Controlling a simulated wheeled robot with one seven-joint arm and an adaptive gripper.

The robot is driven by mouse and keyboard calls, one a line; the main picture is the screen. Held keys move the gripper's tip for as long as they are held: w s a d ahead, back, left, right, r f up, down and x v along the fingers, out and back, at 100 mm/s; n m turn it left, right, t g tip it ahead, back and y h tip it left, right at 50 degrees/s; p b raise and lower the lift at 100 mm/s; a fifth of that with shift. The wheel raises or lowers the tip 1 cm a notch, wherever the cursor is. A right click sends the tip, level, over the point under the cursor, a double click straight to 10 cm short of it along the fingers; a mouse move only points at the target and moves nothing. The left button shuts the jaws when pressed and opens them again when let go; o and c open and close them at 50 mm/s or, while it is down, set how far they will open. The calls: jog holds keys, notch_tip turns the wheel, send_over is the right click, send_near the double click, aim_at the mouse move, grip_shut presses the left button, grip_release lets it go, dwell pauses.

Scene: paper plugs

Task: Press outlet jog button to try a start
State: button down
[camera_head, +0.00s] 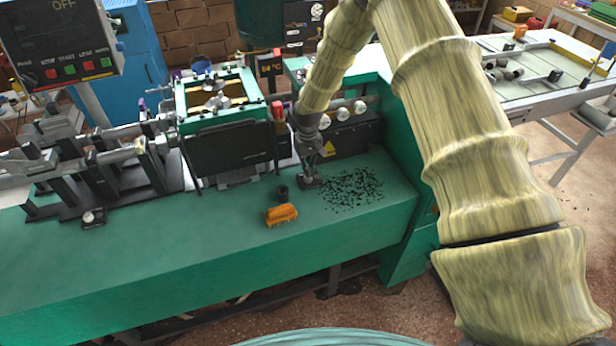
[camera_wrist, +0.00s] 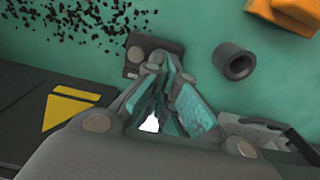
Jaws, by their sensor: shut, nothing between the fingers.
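A small dark button box (camera_head: 311,184) lies on the green bench at the outlet end, beside scattered black bits; I take it for the outlet jog button. In the wrist view the box (camera_wrist: 165,43) shows a round grey button (camera_wrist: 136,54) at its left side. My gripper (camera_head: 311,174) points down over this box, with its fingers closed together and empty. In the wrist view my gripper's fingertips (camera_wrist: 158,66) overlap the box's near edge, just right of the round button. They hide part of the box; I cannot tell whether they touch it.
A black cup (camera_head: 282,191) and an orange brush-like block (camera_head: 281,214) stand just left of the box. Black bits (camera_head: 352,188) lie to its right. A dark machine panel with a yellow warning triangle (camera_head: 329,149) rises behind. Another button box (camera_head: 92,218) sits far left.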

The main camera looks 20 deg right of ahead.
jog(key=shift+f+b, duration=0.7)
jog(key=shift+f, duration=0.6)
dwell(0.5)
jog(key=shift+r, duration=0.1)
dwell(0.4)
jog(key=shift+r+p, duration=0.65)
jog(key=shift+r, duration=0.55)
jog(key=shift+r, duration=0.1)
jog(key=shift+r+p, duration=0.75)
jog(key=shift+r, duration=0.7)
jog(key=shift+f, duration=0.1)
